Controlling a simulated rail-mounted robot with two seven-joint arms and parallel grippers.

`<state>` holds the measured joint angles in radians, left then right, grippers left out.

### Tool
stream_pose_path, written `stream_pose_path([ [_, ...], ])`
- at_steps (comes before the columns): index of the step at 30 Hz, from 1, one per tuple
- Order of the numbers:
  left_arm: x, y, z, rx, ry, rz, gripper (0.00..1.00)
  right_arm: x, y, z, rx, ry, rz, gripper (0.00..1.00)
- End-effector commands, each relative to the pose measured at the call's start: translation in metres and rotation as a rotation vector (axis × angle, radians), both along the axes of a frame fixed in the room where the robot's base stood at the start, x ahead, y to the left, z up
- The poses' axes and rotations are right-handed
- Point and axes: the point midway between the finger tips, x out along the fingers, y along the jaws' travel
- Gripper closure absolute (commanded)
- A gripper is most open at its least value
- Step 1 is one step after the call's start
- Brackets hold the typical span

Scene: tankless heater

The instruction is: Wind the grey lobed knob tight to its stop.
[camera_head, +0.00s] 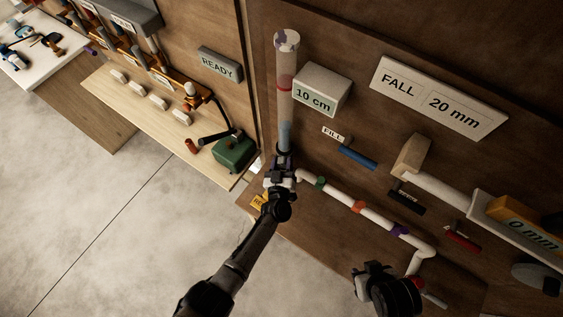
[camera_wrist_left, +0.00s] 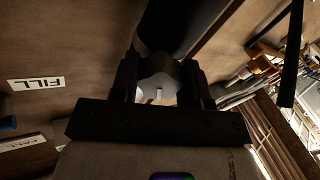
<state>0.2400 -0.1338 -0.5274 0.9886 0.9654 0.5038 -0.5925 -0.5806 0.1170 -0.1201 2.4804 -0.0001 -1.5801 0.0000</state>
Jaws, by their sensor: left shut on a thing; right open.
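The grey knob (camera_wrist_left: 158,76) sits between the two dark fingers of my left gripper in the left wrist view. Its rounded grey outline shows; how far it is wound cannot be told. My left gripper (camera_head: 281,165) is shut on it at the foot of the upright clear tube (camera_head: 286,65) in the head view, where the gripper hides the knob. My right gripper (camera_head: 383,278) is at the bottom of the head view, below the pipe's right end, open, with its fingers hard to make out.
A white pipe (camera_head: 337,192) with coloured bands runs right from the tube's foot along the brown panel. A blue handle (camera_head: 357,158) by the FILL label and a red handle (camera_head: 461,239) stick out nearby. A green box (camera_head: 234,153) sits on the bench at left. Open floor lies lower left.

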Motion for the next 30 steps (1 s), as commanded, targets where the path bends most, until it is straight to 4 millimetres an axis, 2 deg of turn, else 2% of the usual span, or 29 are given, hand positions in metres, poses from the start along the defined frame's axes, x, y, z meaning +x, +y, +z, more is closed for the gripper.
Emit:
stream_pose_path([
  [1, 0.000, 0.000, 0.002, 0.046, -0.003, 0.000, 0.91, 0.000, -0.001, 0.006, -0.002, 0.000, 0.002, 0.57],
  [6, 0.000, 0.001, -0.001, 0.136, -0.017, 0.001, 0.91, 0.000, -0.002, 0.008, -0.007, 0.000, 0.004, 0.57],
  [15, 0.001, 0.001, 0.000, 0.153, -0.019, 0.001, 0.91, 0.000, -0.002, 0.009, -0.008, 0.000, 0.005, 0.57],
  [24, 0.001, 0.001, -0.001, 0.452, -0.057, 0.000, 0.91, 0.000, -0.001, 0.025, -0.002, 0.000, 0.001, 0.57],
  [30, 0.001, 0.001, -0.002, 0.471, -0.060, -0.001, 0.91, 0.000, 0.000, 0.024, 0.001, 0.000, -0.001, 0.57],
])
